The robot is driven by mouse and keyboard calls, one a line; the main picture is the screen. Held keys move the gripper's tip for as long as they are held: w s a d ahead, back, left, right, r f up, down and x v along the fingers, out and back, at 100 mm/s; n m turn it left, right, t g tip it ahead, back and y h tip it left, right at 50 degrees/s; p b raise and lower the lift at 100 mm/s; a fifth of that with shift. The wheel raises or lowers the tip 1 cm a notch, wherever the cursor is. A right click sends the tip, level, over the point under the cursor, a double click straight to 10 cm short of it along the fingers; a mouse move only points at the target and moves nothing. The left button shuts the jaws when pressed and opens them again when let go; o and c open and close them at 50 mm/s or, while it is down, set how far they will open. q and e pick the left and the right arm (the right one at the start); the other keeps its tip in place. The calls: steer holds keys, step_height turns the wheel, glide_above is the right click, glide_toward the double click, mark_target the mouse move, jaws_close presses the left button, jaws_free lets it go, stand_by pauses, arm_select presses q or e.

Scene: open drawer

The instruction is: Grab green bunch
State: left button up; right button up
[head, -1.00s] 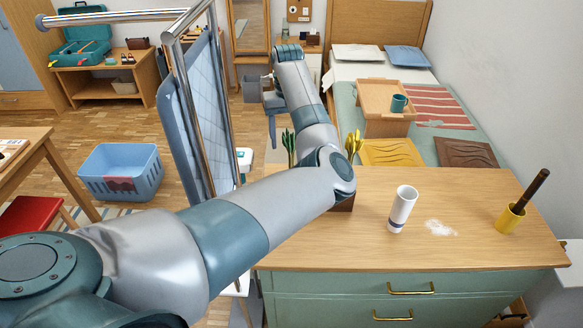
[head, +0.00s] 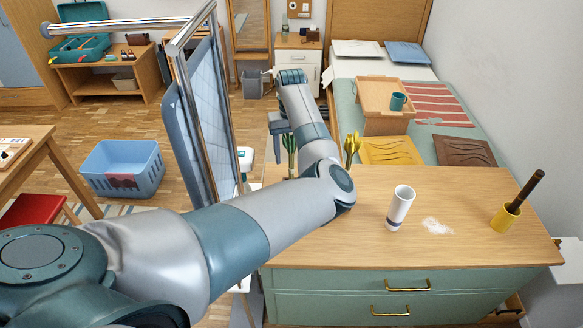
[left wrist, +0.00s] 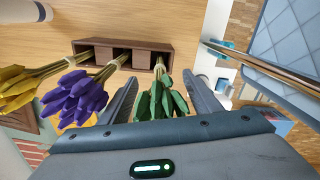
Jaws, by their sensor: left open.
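The green bunch (left wrist: 164,100), with pale stems, shows in the left wrist view at one end of a brown slotted holder (left wrist: 150,47). Its leaves are between the two spread fingers of my left gripper (left wrist: 164,84), which is open. I cannot tell if a finger touches them. The green bunch (head: 290,143) is partly hidden by my left arm in the head view. A purple bunch (left wrist: 76,98) and a yellow bunch (left wrist: 14,84) stand in the other slots. The yellow bunch (head: 352,147) also shows beyond my elbow. My right gripper is out of view.
On the wooden dresser top (head: 330,240) are a white cylinder (head: 400,208), a white spill (head: 437,226) and a yellow cup (head: 503,219) holding a dark stick. A metal-framed blue panel (head: 195,120) stands close left of my forearm.

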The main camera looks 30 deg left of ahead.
arm_select(q)
steer(key=c, duration=1.4)
steer(key=shift+r, duration=0.2)
